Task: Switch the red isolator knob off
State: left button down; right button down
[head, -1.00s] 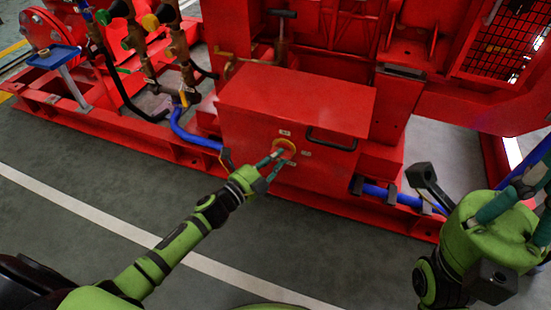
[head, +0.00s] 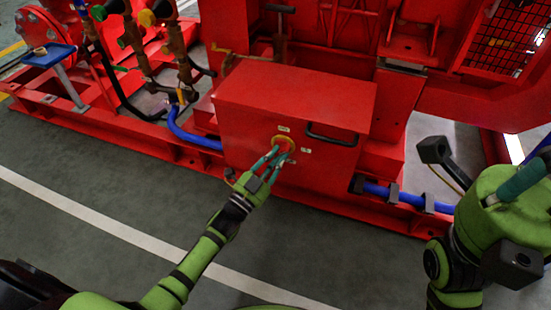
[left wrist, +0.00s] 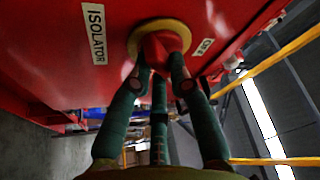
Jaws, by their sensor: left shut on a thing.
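The red isolator knob (left wrist: 163,50) sits on a round yellow plate (left wrist: 140,32) on the front of the red box (head: 245,135). A white label reading ISOLATOR (left wrist: 94,33) is beside it in the left wrist view, and a second small label (left wrist: 202,47) is on its other side. My left gripper (left wrist: 158,75) is shut on the knob, with its green fingers around it. In the head view, the left gripper (head: 278,153) reaches the yellow plate and hides most of the knob. Part of my right arm is at the lower right; its fingertips cannot be made out clearly.
A black handle (head: 331,137) is on the box front, right of the knob. Blue hoses (head: 190,136) run low on both sides of the box. Brass valves (head: 178,45) stand at upper left. The floor in front is clear.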

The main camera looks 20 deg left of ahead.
pick_arm(q)
jog(key=shift+d+n+t+y, duration=0.1)
jog(key=shift+n+t+y, duration=0.55)
jog(key=shift+n, duration=1.4)
jog(key=shift+d+n+t+y, duration=0.2)
jog(key=shift+n+y, duration=0.9)
jog(key=shift+n, duration=0.9)
jog(key=shift+d+n+t+y, duration=0.1)
jog(key=shift+n+t+y, duration=0.55)
jog(key=shift+n, duration=1.4)
jog(key=shift+n+y, duration=0.3)
jog(key=shift+y, duration=0.1)
jog(key=c, duration=1.1)
grip_release()
jog(key=shift+c, duration=0.2)
notch_tip(320, 180, up, 10)
jog(key=shift+r, duration=0.1)
